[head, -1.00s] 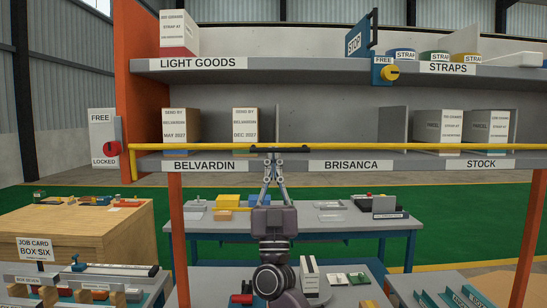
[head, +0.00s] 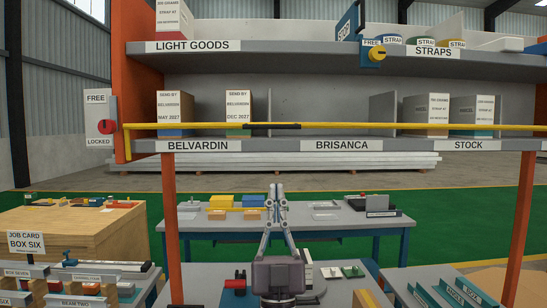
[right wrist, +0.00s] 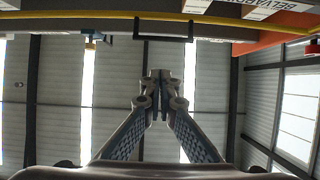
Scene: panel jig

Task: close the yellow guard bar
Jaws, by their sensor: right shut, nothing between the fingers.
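The yellow guard bar (head: 350,127) runs nearly level across the front of the lower shelf, a little above its labelled edge. A black grip (head: 272,126) sits on the bar left of centre. The bar's left end meets a plate (head: 99,115) marked FREE and LOCKED, with a red knob (head: 106,127). Its right end runs out of the picture. My right gripper (head: 276,188) points up below the grip, shut and empty, apart from the bar. In the right wrist view the fingertips (right wrist: 160,78) are shut, and the black grip (right wrist: 164,29) is beyond them. My left gripper is not in view.
White boxes (head: 175,112) stand on the lower shelf behind the bar. A grey-topped table (head: 335,228) stands below. A wooden bench (head: 70,235) is at the left.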

